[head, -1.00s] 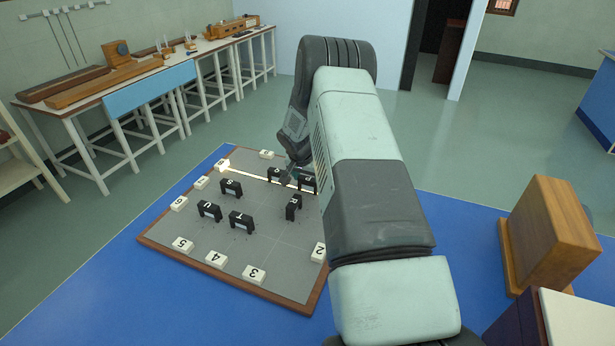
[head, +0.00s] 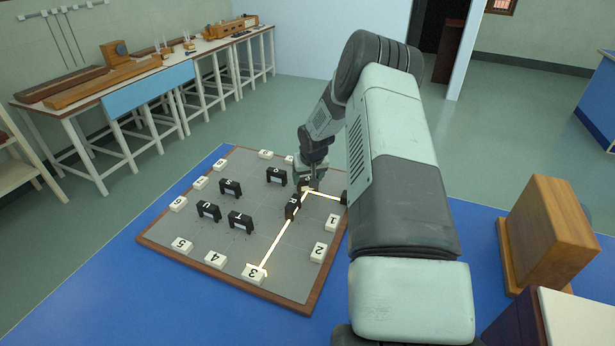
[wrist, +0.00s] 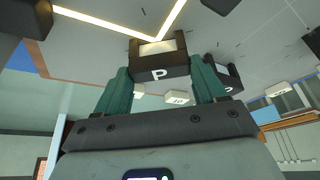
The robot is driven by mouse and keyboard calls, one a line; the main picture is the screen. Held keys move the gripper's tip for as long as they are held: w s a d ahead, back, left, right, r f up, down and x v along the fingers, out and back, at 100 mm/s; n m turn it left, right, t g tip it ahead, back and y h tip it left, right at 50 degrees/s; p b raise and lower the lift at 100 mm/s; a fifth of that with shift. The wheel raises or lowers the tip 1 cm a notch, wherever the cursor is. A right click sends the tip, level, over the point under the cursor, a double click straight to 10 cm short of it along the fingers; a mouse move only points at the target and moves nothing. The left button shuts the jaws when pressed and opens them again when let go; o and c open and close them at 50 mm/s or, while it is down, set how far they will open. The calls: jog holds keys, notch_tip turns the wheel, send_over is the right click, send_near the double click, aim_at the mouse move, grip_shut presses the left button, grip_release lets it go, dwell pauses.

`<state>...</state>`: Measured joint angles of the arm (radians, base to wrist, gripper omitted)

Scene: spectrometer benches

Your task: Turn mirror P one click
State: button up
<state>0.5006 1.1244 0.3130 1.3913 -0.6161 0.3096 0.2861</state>
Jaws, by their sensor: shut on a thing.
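Mirror P (wrist: 157,72) is a black block with a white P and a pale reflecting face. It stands upright on the grey board (head: 275,245). My gripper (wrist: 158,64) has its green fingers on both sides of mirror P and is shut on it. In the head view my gripper (head: 309,178) reaches down onto the far right part of the board, and its fingers largely hide mirror P. A bright beam (head: 281,231) comes from the right, bends at mirror P and runs to the block marked 3 (head: 252,274).
Mirror R (head: 292,208) stands close in front of my gripper, beside the beam. Other black mirrors, including T (head: 241,221), stand to the left. White numbered blocks line the board's edge. A wooden box (head: 550,235) stands at the right.

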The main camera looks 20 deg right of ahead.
jog(key=shift+n, duration=0.6)
jog(key=shift+y, duration=0.3)
jog(key=o, duration=1)
jog(key=shift+o, duration=0.2)
jog(key=v, duration=1.1)
